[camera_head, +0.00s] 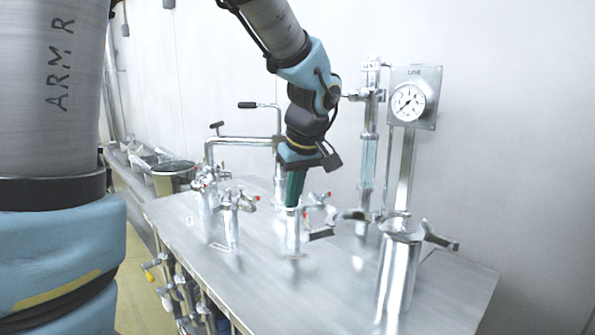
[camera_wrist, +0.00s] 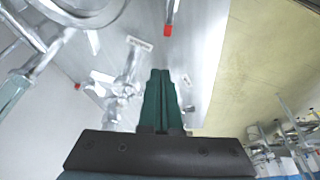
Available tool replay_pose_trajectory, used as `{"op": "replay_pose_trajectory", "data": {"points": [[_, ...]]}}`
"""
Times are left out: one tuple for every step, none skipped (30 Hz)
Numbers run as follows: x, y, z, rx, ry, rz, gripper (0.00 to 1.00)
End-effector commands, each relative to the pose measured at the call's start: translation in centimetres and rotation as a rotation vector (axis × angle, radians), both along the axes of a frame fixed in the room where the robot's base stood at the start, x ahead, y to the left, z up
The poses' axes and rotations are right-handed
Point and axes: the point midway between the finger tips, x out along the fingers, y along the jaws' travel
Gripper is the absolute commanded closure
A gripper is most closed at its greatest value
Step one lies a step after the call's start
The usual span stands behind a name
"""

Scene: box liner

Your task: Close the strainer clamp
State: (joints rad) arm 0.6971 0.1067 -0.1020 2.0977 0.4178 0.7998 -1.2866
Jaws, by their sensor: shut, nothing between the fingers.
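My gripper (camera_head: 292,203) points down over the middle of the steel table, its green fingers together and empty. In the wrist view the fingers (camera_wrist: 162,78) also lie side by side with nothing between them. In the head view they overlap the top of a steel canister (camera_head: 287,236); I cannot tell if they touch it. A clamp-like fitting with a dark handle (camera_head: 322,234) sits beside that canister. A larger steel vessel (camera_head: 396,275) at front right has a side lever (camera_head: 441,240). I cannot tell which fitting is the strainer clamp or whether it is closed.
The steel table (camera_head: 340,285) carries smaller canisters (camera_head: 231,226) with red-tipped valves at left. A sight-glass column (camera_head: 368,160) and a gauge panel (camera_head: 409,100) stand behind to the right. Pipes (camera_head: 245,142) rise at the back left. The front middle of the table is clear.

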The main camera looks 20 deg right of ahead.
Motion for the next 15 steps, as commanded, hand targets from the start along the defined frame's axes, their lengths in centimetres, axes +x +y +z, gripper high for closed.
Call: {"op": "replay_pose_trajectory", "data": {"points": [[0.3,0.2,-0.8,0.003,0.004,0.0,1.0],[-0.4,-0.1,-0.4,0.001,0.001,-0.004,1.0],[-1.2,-0.3,-0.3,0.0,0.001,-0.004,1.0],[-1.6,-0.4,-0.3,0.0,0.001,-0.004,1.0],[-2.0,-0.4,-0.3,0.0,0.0,-0.003,1.0],[-2.4,-0.5,-0.4,0.001,0.0,-0.004,1.0],[-2.7,-0.6,-0.4,0.001,0.0,-0.003,1.0],[-2.9,-0.6,-0.4,0.0,0.0,-0.002,1.0],[-3.2,-0.7,-0.5,0.0,0.0,-0.002,1.0],[-3.4,-0.7,-0.5,0.0,0.0,-0.002,1.0],[-3.5,-0.8,-0.5,-0.001,0.0,-0.001,1.0],[-3.6,-0.8,-0.6,-0.001,0.001,0.0,1.0],[-3.7,-0.8,-0.6,-0.001,0.001,0.0,1.0],[-3.7,-0.8,-0.6,-0.001,0.0,0.0,1.0],[-3.7,-0.8,-0.6,-0.001,0.0,0.0,1.0]]}}
